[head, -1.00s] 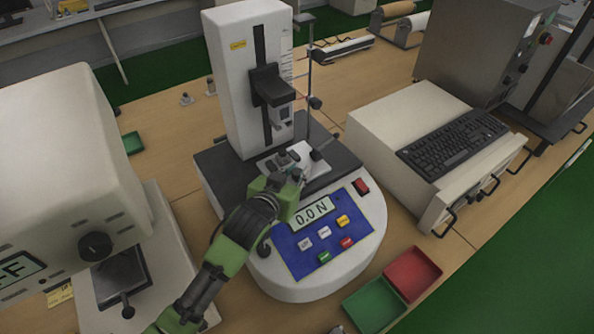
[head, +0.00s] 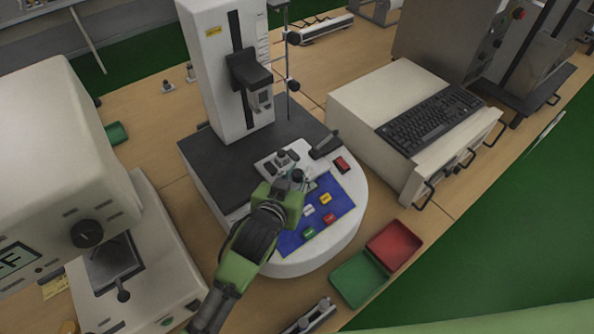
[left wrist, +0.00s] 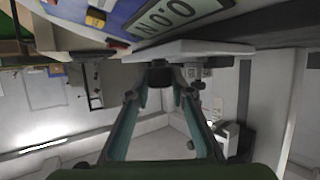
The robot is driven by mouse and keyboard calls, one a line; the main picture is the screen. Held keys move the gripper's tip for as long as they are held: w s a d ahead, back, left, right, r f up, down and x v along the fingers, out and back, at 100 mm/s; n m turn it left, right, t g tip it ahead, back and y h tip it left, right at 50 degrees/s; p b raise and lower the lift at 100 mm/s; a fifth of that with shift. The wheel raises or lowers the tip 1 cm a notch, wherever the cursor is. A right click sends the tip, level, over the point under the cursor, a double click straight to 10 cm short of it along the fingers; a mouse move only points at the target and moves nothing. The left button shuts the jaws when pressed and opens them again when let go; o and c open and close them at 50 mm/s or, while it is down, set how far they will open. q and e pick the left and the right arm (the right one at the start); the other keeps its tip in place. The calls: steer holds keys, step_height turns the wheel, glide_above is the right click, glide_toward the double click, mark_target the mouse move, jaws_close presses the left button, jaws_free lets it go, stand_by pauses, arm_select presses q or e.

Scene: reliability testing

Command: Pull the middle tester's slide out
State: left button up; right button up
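The middle tester is a white machine with a column (head: 212,75), a dark deck (head: 215,160) and a blue button panel (head: 335,197). Its slide, a pale plate (head: 262,166) with dark fittings, sticks out from beneath the column over the deck's front and the panel's upper part. My left gripper (head: 294,184) is at the slide's front end, around its black knob (head: 298,175). In the left wrist view, the two fingers (left wrist: 160,88) press on either side of that knob (left wrist: 160,74). The display digits are hidden in the head view. My right gripper is not in view.
Another white tester (head: 60,150) stands close on the left. A beige unit with a keyboard (head: 430,130) stands right. A green tray (head: 358,281) and a red tray (head: 394,246) lie at the front right. A grey metal piece (head: 310,317) lies near the front edge.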

arm_select(q)
steer(key=shift+o, duration=1)
steer(key=shift+s+d, duration=0.1)
steer(key=shift+s, duration=0.05)
steer(key=v, duration=1.2)
